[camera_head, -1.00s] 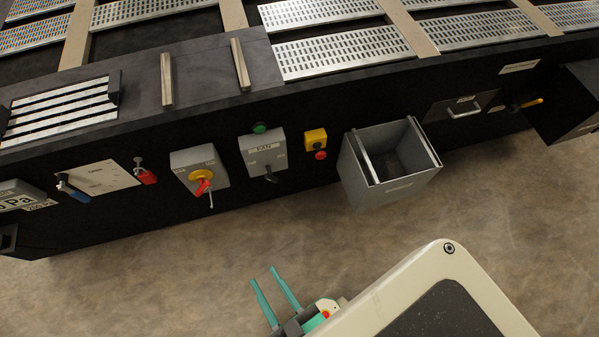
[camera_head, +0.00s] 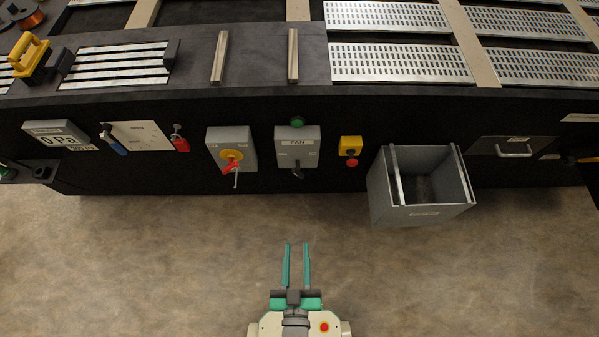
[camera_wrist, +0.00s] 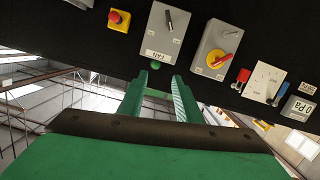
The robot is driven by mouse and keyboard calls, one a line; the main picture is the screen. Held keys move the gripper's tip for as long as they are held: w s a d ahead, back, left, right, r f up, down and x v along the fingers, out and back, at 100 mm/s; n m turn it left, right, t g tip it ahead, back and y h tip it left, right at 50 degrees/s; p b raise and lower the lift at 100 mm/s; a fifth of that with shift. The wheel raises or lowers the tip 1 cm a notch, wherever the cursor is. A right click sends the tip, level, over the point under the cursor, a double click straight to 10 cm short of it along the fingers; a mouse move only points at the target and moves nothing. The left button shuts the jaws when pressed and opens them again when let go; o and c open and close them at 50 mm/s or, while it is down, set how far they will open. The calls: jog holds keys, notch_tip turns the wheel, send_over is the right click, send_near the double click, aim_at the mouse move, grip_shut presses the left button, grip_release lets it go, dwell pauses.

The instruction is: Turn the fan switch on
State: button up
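The fan switch (camera_head: 297,147) is a grey box labelled FAN on the black front panel, with a dark knob at its lower part and a green light (camera_head: 297,121) on top. In the wrist view the fan box (camera_wrist: 164,33) appears upside down, beyond the fingers. My gripper (camera_head: 296,246) has two green fingers, parallel and apart, with nothing between them. It is below the fan box in the head view and apart from it. The fingers also show in the wrist view (camera_wrist: 158,86). The knob stands roughly upright in the head view.
Left of the fan box is a grey box with a red and yellow rotary switch (camera_head: 231,149). Right of it are a yellow box with a red button (camera_head: 350,149) and a protruding grey bin (camera_head: 420,190). The floor before the panel is clear.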

jog(key=w+f+n+t, duration=0.1)
jog(key=w+f+n, duration=0.1)
jog(key=w+f, duration=0.85)
jog(key=n, duration=0.3)
send_near(298, 176)
jog(key=shift+t+y, duration=0.3)
jog(key=shift+t, duration=0.1)
jog(key=w, duration=0.7)
jog(key=w+f, duration=0.1)
jog(key=w, duration=0.2)
jog(key=shift+w+d, duration=0.15)
jog(key=shift+w, duration=0.1)
jog(key=shift+w+d, duration=0.2)
jog(key=shift+w, duration=0.15)
jog(key=shift+a, duration=0.1)
jog(key=shift+a, duration=0.2)
grip_shut()
